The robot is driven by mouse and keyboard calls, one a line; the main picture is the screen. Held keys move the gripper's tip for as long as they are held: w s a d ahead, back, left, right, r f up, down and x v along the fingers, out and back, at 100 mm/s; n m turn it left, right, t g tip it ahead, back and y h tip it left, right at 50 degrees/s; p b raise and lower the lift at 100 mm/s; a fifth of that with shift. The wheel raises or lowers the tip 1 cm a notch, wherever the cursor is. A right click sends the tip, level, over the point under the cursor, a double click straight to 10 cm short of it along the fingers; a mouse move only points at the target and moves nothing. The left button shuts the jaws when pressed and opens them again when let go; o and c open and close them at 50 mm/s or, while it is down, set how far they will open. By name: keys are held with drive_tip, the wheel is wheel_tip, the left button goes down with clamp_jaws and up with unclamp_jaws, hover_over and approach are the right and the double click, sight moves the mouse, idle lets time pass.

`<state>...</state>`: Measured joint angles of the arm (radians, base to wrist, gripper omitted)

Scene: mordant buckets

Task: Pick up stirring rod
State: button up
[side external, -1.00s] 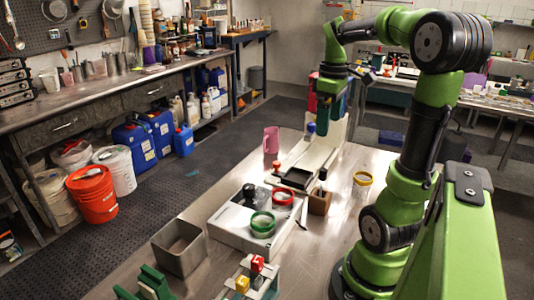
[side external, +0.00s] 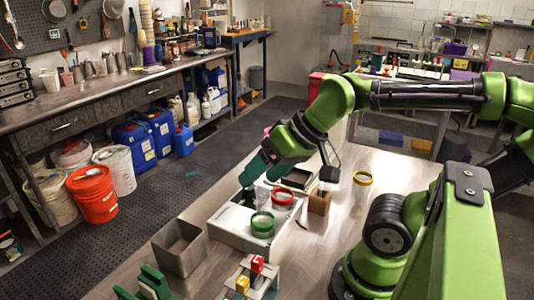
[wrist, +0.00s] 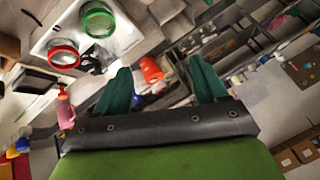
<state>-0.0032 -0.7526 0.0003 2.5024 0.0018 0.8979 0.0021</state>
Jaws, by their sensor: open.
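I cannot make out the stirring rod for certain. A pale stick-like thing (side external: 88,173) lies at the top of the orange bucket (side external: 93,200) on the floor, but I cannot tell whether it is the rod. My gripper (side external: 248,180) is over the table, above the far left part of the white box (side external: 232,232), with its green fingers pointing down and left. In the wrist view my gripper (wrist: 160,64) has its two fingers spread apart with nothing held between them. The orange bucket (wrist: 151,70) shows far off between them.
A green ring (side external: 262,224) and red ring (side external: 283,196) are on the white box. A yellow-rimmed jar (side external: 362,190), wooden block (side external: 319,202), open metal bin (side external: 178,246) and small rack (side external: 250,278) stand around it. A pink jug (wrist: 65,112) shows in the wrist view.

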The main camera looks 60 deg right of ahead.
drive_tip(key=shift+c, duration=1.4)
